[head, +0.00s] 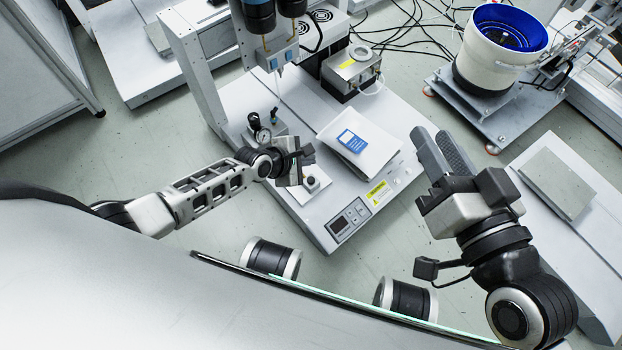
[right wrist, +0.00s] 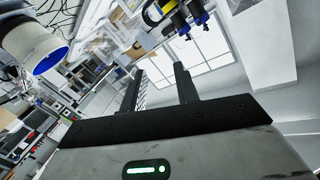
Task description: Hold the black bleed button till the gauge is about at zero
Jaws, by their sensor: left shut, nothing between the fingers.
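A small box with a dark round button (head: 311,181) lies at the front left of the base; I cannot tell whether this is the bleed button. My left gripper (head: 304,155) is shut and empty, over the base between gauge and box; contact cannot be told. My right gripper (head: 430,134) is open and empty, right of the base; its fingers show in the right wrist view (right wrist: 159,72).
The screwdriver head (head: 275,58) hangs behind. A control panel (head: 350,217) is at the front corner. A blue-lined bowl feeder (head: 500,42) stands at back right.

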